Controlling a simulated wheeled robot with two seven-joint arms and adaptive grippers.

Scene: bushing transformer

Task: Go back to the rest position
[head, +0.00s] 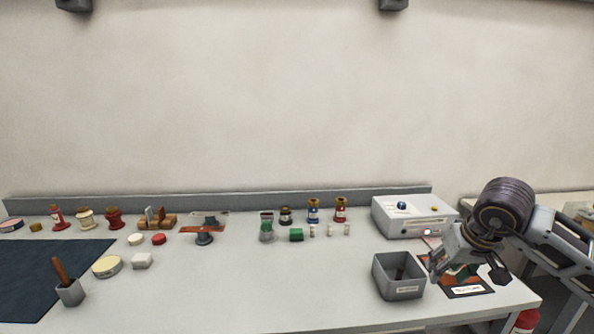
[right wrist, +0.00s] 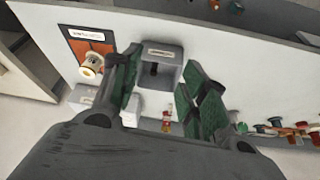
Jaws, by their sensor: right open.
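My right gripper (head: 468,268) is at the right end of the table in the head view, above an orange and dark mat (head: 466,291) with a white label. Its two fingers are spread, with nothing seen between them. In the right wrist view the green-padded fingers (right wrist: 160,88) stand apart, and the grey bin (right wrist: 168,52) shows beyond the gap. A cream and gold cylindrical part (right wrist: 92,63) sits on the mat in that view; the arm mostly hides this area in the head view. My left gripper is not in view.
The open grey bin (head: 399,290) stands just left of my right gripper. A white box (head: 410,224) with a blue knob is behind it. Several bushings, spools and small parts line the table's back. A dark mat (head: 45,275) lies at left. The table's front middle is clear.

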